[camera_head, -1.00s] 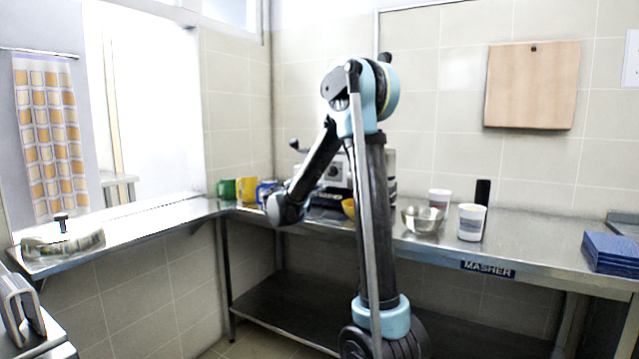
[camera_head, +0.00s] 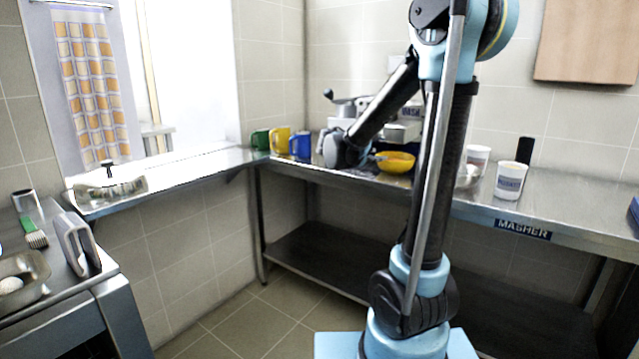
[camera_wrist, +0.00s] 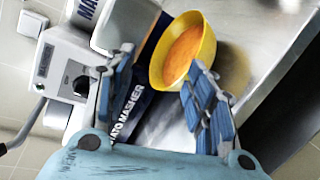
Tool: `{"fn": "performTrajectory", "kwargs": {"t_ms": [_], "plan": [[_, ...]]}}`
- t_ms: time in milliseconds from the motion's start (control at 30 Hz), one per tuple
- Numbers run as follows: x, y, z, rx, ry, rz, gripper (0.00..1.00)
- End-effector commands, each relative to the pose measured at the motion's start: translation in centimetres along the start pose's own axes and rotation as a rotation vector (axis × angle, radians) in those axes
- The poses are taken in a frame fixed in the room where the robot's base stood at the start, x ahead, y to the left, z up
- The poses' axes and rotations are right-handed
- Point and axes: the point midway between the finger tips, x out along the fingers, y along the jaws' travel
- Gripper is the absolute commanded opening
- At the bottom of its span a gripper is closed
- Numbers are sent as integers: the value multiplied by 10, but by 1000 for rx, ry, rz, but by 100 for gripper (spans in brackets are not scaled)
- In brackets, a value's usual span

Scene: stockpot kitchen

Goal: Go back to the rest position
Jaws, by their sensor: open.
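My gripper (camera_head: 345,150) hangs at the end of my bent arm, over the front part of the back counter in the head view. In the wrist view my gripper (camera_wrist: 158,72) has its two blue-padded fingers spread apart with nothing held between them. A yellow bowl (camera_head: 396,163) with orange contents stands on the counter just right of the gripper in the head view.
A potato masher machine (camera_wrist: 62,62) stands behind the gripper. Green (camera_head: 260,139), yellow (camera_head: 279,139) and blue mugs (camera_head: 300,144) stand left of it. A labelled white tub (camera_head: 510,181) stands to the right. A glass-lidded dish (camera_head: 108,188) sits on the left ledge. The floor (camera_head: 245,318) is clear.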

Motion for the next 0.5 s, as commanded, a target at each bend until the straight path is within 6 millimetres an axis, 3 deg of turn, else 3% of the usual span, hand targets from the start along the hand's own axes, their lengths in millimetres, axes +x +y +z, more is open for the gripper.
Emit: {"fn": "performTrajectory", "kwargs": {"t_ms": [33,200,500], "plan": [[-1,-13,17,36,-2,-47,50],[-10,-57,59,165,-7,-211,50],[-46,-141,117,398,-28,-494,50]]}}
